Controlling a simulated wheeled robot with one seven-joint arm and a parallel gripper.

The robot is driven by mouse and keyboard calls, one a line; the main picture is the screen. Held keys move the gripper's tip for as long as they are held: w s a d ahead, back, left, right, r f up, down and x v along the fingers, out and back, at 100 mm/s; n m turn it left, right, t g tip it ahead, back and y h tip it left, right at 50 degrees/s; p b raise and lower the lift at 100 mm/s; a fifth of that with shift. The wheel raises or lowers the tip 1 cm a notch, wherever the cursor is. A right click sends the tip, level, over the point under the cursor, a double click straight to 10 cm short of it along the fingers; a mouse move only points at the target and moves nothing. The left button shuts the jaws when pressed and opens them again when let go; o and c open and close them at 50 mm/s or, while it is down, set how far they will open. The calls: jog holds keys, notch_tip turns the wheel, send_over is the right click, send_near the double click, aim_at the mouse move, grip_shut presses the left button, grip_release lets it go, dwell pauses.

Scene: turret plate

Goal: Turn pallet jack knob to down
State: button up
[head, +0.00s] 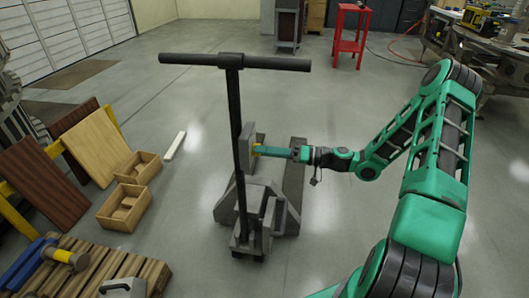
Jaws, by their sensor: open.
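The pallet jack (240,165) stands upright in the middle of the head view, with a dark T-shaped handle above a grey base (283,212). A grey plate (249,140) sits beside the handle shaft, about halfway up. My gripper (262,151) reaches in from the right, level with the plate, with its tips close to the plate's right side. It is open. A small yellow patch (257,149) shows where the tips meet the plate. I cannot tell whether it is the knob or part of the gripper. The knob's setting cannot be made out, nor can contact.
Wooden boxes (124,208), leaning boards (97,146) and a wooden pallet (120,270) lie on the left. A red stand (347,46) is at the back, and a cluttered workbench (500,45) at the upper right. The concrete floor around the jack is mostly clear.

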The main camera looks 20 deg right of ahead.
jog(key=shift+c, duration=0.2)
jog(key=c, duration=1)
jog(key=shift+m, duration=0.4)
jog(key=m, duration=0.9)
jog(key=shift+d, duration=0.1)
jog(key=shift+f+m, duration=0.1)
jog(key=shift+m, duration=0.2)
